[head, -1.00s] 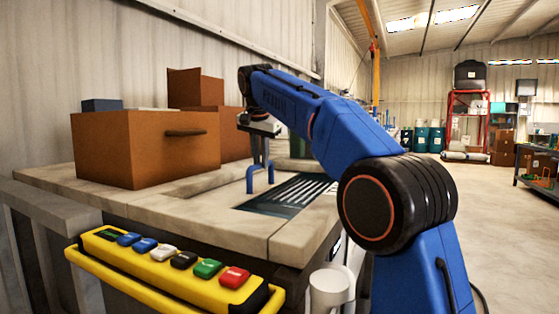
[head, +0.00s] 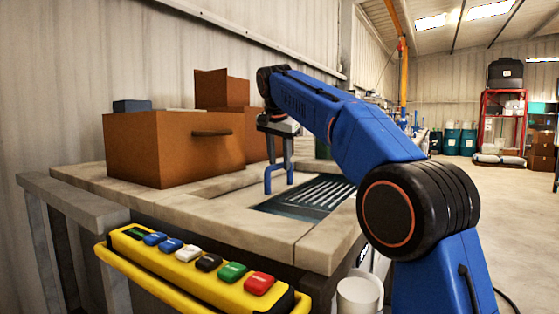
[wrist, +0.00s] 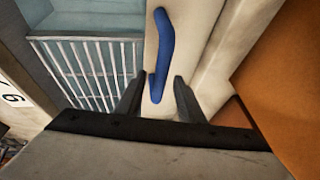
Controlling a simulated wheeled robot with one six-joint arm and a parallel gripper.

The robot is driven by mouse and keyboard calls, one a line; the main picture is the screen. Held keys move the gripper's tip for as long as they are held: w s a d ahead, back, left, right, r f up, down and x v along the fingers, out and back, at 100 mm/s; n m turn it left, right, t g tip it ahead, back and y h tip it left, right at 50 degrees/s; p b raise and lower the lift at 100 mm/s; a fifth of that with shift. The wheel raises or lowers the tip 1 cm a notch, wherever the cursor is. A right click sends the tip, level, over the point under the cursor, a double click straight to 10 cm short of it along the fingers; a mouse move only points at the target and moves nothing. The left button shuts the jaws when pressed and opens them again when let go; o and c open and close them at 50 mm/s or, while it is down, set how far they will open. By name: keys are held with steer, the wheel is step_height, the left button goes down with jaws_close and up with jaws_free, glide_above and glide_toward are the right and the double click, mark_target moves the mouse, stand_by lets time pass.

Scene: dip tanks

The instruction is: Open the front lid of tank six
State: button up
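A blue arched handle (head: 278,178) stands on the pale front slab (head: 225,212), beside the tank's slotted grate (head: 312,192). The handle also shows in the wrist view (wrist: 163,50), lying lengthwise on a cream surface (wrist: 195,35). A white label with a 6 (wrist: 12,98) is at the left edge there. My gripper (head: 279,150) is above the handle, pointing down. In the wrist view my gripper (wrist: 159,92) is open, with its two dark fingers on either side of the handle's near end. Contact with the handle cannot be told.
A large brown box with a dark handle (head: 165,158) stands on the left of the slab; its brown side is close on the right in the wrist view (wrist: 285,85). A yellow control panel with coloured buttons (head: 195,268) is in front. Open floor (head: 500,215) lies right.

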steer(key=s+a+r, duration=0.1)
steer(key=s+r, duration=0.1)
steer(key=s, duration=0.5)
steer(key=s+a+r, duration=0.1)
steer(key=s+r, duration=0.1)
steer(key=s, duration=0.4)
steer(key=shift+s+a+r, duration=0.25)
steer(key=shift+s+a, duration=0.1)
steer(key=shift+s, duration=0.05)
stand_by(0.5)
